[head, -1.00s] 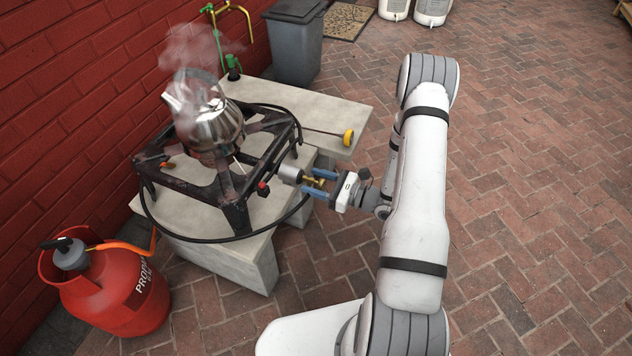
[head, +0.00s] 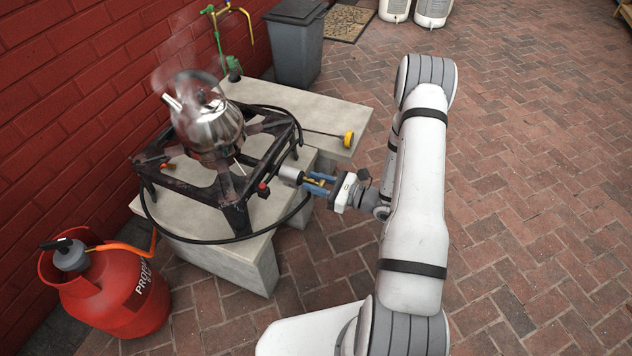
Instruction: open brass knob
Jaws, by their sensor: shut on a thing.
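The brass knob (head: 313,183) sits at the end of a grey cylinder (head: 291,174) on the right side of the black burner stand (head: 236,213). My gripper (head: 317,183) reaches it from the right, its blue fingers closed on either side of the knob. The fingers hide part of the knob. A steaming steel kettle (head: 208,128) stands on the burner.
The stand rests on a pale stone bench (head: 262,265). A red propane bottle (head: 112,296) stands at lower left with an orange hose. A yellow-ended rod (head: 348,139) lies on the slab behind. A grey bin (head: 295,48) stands farther back. The brick paving at right is clear.

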